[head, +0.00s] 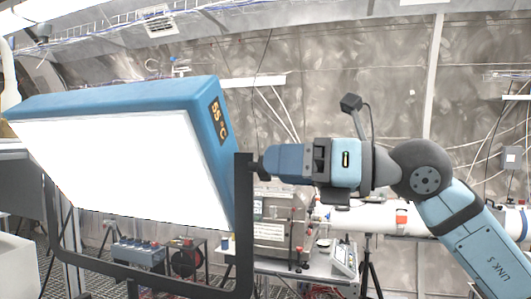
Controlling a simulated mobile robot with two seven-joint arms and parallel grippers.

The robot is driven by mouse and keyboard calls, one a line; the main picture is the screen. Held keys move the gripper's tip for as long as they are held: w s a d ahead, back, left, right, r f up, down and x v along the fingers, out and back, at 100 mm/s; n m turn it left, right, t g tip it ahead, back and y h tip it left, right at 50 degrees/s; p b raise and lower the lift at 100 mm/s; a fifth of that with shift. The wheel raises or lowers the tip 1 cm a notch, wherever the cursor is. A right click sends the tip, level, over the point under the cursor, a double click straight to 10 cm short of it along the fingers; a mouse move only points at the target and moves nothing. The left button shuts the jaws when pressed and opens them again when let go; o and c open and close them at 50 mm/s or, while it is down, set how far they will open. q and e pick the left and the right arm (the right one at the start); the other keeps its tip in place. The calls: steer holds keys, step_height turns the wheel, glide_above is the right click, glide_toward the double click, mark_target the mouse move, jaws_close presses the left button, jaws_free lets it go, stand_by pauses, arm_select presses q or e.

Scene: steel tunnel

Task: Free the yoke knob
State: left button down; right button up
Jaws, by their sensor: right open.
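A large panel lamp (125,160) with a blue housing and a bright white face hangs tilted in a dark U-shaped yoke (244,220). Its side carries a "55 °C" label. The yoke knob (257,166) is a small dark piece on the outer side of the yoke's right upright, mostly hidden by my gripper. My right gripper (272,163) comes in from the right, level, with its fingertips at the knob. Its jaws are open; whether they touch the knob cannot be seen. My left gripper is not in view.
Behind stand a bench with a metal box (272,228), a small keypad device (344,260) and a white pipe (380,217). A blue-topped instrument (137,253) shows below the lamp. The yoke's lower bar crosses the lower left. Open space lies right of the yoke, around my arm.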

steer(key=shift+x, duration=1.2)
steer(key=shift+w+a+p, duration=0.1)
steer(key=shift+a+p, duration=0.2)
steer(key=shift+a, duration=0.1)
